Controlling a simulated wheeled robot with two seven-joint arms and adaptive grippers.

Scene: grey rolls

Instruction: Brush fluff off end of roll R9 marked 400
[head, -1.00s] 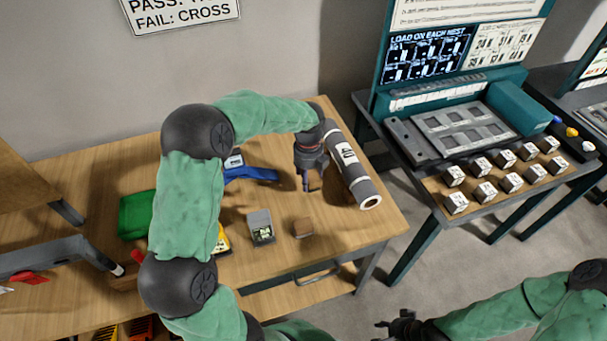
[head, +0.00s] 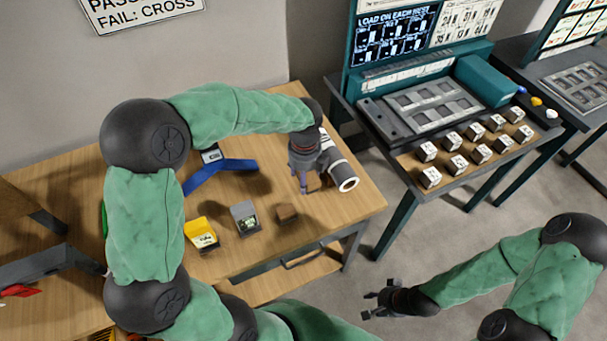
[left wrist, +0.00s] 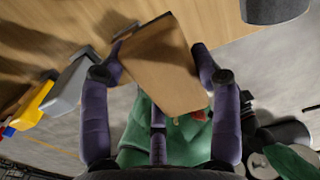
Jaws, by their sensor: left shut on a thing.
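The roll (head: 345,174) lies on the table's right side, pale with a dark band near its open near end. Its far part and marking are hidden behind my left arm. My left gripper (head: 303,188) is just left of the near end, fingers down. It is shut on a brown wooden block-like piece (head: 314,182), which shows large between the fingers in the left wrist view (left wrist: 165,65). No bristles or fluff can be made out. A dark grey rounded end (left wrist: 275,8) shows at that view's top right. My right gripper (head: 370,303) is open and empty over the floor.
A teal bench (head: 425,105) with several white cubes stands to the right.

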